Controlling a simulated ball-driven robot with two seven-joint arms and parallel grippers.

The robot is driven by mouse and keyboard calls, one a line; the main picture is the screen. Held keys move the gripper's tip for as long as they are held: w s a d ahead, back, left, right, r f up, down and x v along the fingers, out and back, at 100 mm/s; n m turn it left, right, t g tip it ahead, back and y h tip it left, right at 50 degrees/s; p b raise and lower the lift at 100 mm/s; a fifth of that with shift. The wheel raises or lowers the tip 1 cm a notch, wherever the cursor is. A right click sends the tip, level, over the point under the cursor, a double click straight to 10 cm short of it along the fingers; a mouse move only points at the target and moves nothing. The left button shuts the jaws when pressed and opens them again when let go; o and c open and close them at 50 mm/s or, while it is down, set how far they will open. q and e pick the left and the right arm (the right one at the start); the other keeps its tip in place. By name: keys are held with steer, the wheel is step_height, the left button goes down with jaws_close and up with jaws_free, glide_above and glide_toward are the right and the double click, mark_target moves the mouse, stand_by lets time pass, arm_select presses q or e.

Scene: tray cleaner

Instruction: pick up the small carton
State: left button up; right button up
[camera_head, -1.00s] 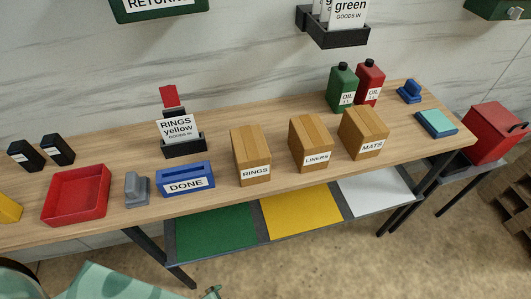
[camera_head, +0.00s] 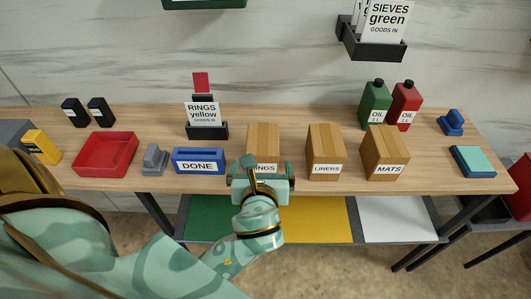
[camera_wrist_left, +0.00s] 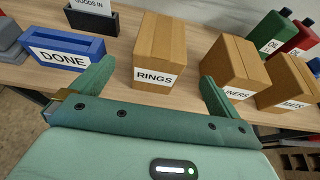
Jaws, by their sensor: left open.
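Three brown cartons stand in a row on the wooden bench: the RINGS carton (camera_head: 263,141), the LINERS carton (camera_head: 326,145) and the MATS carton (camera_head: 386,148). My left gripper (camera_head: 262,168) is in front of the RINGS carton and covers its lower part in the head view. In the left wrist view the open left gripper (camera_wrist_left: 153,84) has its fingers spread, with the RINGS carton (camera_wrist_left: 158,48) beyond and between them. The fingers look empty. The LINERS carton (camera_wrist_left: 232,62) is behind the right finger in that view. My right gripper is not in view.
A blue DONE holder (camera_head: 198,161) stands left of the RINGS carton, then a grey block (camera_head: 154,159) and a red tray (camera_head: 105,154). A yellow box (camera_head: 41,146) is at far left. Green (camera_head: 375,104) and red (camera_head: 405,105) oil cans stand behind the cartons.

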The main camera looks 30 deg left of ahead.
mark_target(261, 156)
arm_select(q)
steer(key=x, duration=0.6)
steer(key=shift+s+b, duration=0.1)
steer(key=shift+b, duration=0.3)
steer(key=b+x, duration=0.1)
steer(key=x, duration=0.3)
steer(key=shift+w+f, duration=0.25)
steer(key=shift+w+a+f, duration=0.1)
steer(key=shift+w+a, duration=0.15)
steer(key=shift+w, duration=0.1)
steer(key=shift+s, duration=0.1)
steer(key=shift+c, duration=0.9)
steer(key=c, duration=1.2)
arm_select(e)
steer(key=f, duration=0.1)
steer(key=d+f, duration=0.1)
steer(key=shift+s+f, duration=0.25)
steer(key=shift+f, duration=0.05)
